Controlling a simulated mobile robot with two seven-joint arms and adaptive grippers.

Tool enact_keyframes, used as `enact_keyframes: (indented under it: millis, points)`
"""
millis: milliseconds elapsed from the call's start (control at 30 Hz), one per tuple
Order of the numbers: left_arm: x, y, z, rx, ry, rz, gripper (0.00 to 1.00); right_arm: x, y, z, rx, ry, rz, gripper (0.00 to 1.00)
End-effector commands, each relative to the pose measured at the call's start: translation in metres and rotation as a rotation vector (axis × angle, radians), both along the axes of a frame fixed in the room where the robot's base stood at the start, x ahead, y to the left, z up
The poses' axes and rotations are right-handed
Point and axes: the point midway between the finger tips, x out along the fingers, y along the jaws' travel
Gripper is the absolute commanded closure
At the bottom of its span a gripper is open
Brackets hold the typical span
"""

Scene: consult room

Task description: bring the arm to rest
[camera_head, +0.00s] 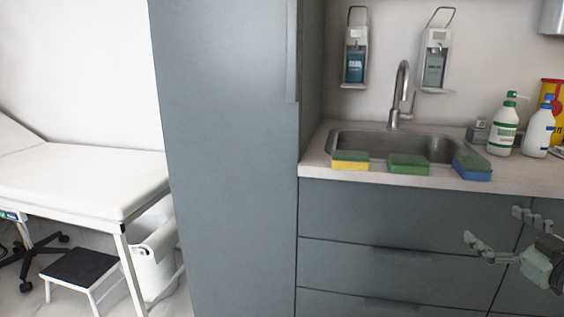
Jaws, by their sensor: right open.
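My right gripper (499,229) shows at the lower right, in front of the drawer fronts and below the counter edge. Its two fingers are spread apart and nothing is between them. My left gripper is not in view. Three sponges lie in a row along the front edge of the counter, before the sink: one with a yellow side (350,161), a green one (408,164) and one with a blue side (472,167). My right gripper is apart from all of them.
The counter (520,176) holds a sink (376,146) with a tap (400,95). Pump bottles (503,130) stand at its right. A tall grey cabinet (228,150) fills the middle. At left are an examination couch (85,180), a step stool (80,266) and a white bin (153,262).

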Motion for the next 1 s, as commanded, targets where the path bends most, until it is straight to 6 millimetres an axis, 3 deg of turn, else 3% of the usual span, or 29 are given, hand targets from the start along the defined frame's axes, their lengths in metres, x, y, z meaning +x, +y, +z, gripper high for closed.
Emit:
enact_keyframes:
  millis: [33,133,267,400,467,600,700,833,900,1000]
  points:
    - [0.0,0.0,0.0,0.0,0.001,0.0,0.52,-0.007,-0.011,-0.041,0.022,0.045,-0.084,0.0]
    - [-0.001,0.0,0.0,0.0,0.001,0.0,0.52,-0.027,-0.025,-0.113,0.03,0.154,-0.228,0.0]
    - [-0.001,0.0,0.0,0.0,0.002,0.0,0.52,-0.063,-0.023,-0.206,0.031,0.331,-0.367,0.0]
    - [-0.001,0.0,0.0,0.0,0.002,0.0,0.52,-0.115,0.0,-0.298,0.027,0.551,-0.46,0.0]
    - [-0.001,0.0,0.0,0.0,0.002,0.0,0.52,-0.139,0.017,-0.333,0.025,0.652,-0.481,0.0]
    - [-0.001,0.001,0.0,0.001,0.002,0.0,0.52,-0.199,0.069,-0.403,0.022,0.89,-0.486,0.0]
    - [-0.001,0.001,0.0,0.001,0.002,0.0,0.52,-0.239,0.111,-0.439,0.021,1.045,-0.458,0.0]
    - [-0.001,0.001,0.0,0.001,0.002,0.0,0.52,-0.279,0.156,-0.465,0.02,1.194,-0.408,0.0]
    - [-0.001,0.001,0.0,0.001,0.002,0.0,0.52,-0.292,0.172,-0.473,0.02,1.243,-0.385,0.0]
    - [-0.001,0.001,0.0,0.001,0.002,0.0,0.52,-0.295,0.176,-0.474,0.02,1.253,-0.38,0.0]
